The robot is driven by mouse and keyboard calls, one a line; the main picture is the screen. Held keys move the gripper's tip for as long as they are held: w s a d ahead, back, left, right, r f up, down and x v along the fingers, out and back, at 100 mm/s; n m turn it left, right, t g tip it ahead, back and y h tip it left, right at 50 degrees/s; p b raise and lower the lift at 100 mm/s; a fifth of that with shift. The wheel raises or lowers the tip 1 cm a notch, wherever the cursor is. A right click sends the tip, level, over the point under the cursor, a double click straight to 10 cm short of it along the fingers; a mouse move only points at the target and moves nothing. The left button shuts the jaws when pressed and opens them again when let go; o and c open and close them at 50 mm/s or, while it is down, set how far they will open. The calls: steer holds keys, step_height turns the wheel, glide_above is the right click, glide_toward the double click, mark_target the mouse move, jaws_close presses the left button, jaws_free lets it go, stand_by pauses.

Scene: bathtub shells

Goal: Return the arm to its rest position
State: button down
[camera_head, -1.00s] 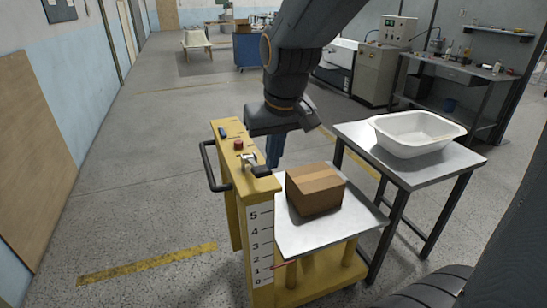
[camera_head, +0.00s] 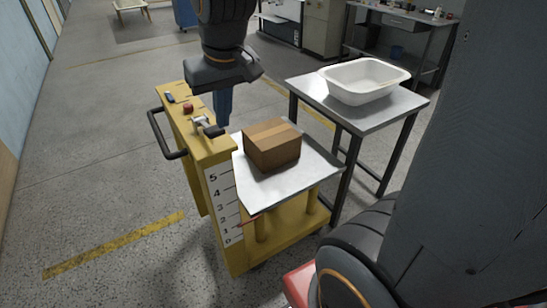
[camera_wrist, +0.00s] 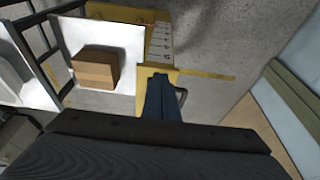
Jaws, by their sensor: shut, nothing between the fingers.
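My gripper (camera_head: 222,118) hangs from the dark arm in the head view, with its blue fingers pointing down and shut with nothing between them. In that view it appears above and behind the yellow lift cart (camera_head: 206,152), left of a brown cardboard box (camera_head: 271,146). The shut blue fingers also show in the wrist view (camera_wrist: 160,98), seen against the yellow cart. The box sits upright on the cart's pale platform (camera_head: 272,190); it also shows in the wrist view (camera_wrist: 95,70).
A white tub shell (camera_head: 362,82) rests on a metal table (camera_head: 375,116) right of the cart. A workbench (camera_head: 410,38) stands behind. Open floor with yellow tape (camera_head: 115,245) lies left of the cart. My own dark parts fill the right side.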

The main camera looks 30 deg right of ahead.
steer(key=s+d+f+g, duration=0.1)
steer(key=s+f, duration=0.3)
steer(key=f, duration=0.2)
steer(key=s+d+f+m+g+b, duration=0.1)
steer(key=s+d+f, duration=0.1)
steer(key=s+f, duration=0.2)
step_height(320, 180, down, 3)
steer(key=shift+d+r, duration=0.15)
steer(key=shift+d, duration=0.15)
